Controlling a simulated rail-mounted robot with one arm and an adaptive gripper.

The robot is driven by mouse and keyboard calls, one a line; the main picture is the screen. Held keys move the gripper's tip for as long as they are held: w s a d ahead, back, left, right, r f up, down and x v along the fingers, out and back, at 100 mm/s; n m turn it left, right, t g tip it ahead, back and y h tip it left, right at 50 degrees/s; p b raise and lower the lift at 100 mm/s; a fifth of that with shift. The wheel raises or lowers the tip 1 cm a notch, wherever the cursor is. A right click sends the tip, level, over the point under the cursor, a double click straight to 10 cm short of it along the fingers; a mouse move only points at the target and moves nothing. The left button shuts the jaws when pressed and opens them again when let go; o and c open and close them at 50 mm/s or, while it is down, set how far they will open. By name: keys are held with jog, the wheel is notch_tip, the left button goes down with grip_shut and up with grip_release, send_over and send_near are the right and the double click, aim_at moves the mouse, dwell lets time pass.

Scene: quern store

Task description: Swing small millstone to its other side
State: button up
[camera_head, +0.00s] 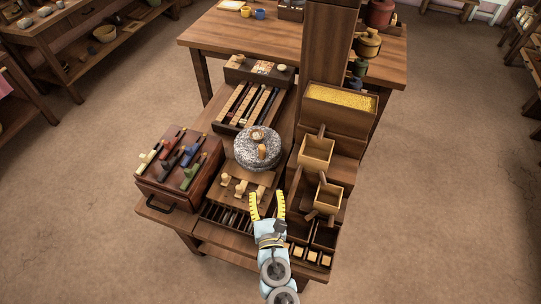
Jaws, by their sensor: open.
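The small millstone (257,150) is a round speckled grey stone on the wooden bench, near the middle of the picture. A light brown ring or socket shows on its top, and a short orange-brown handle (262,151) stands on the side nearer me. My gripper (267,194) has yellow fingers spread apart with nothing between them. It hangs over the front of the bench, below and slightly right of the stone in the picture, apart from the handle. The stone's underside is hidden.
A brown case with coloured-handled pieces (181,158) stands left of the stone. On the right are a grain box (341,108) and two wooden hoppers (316,152). A rack of long rods (252,104) lies behind the stone. Small pegs (240,188) stand in front. A wooden post (327,45) rises behind.

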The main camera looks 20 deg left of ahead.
aim_at(262, 152)
jog(key=b+x, duration=0.2)
jog(key=x, duration=1.5)
jog(key=shift+w, duration=0.25)
grip_shut()
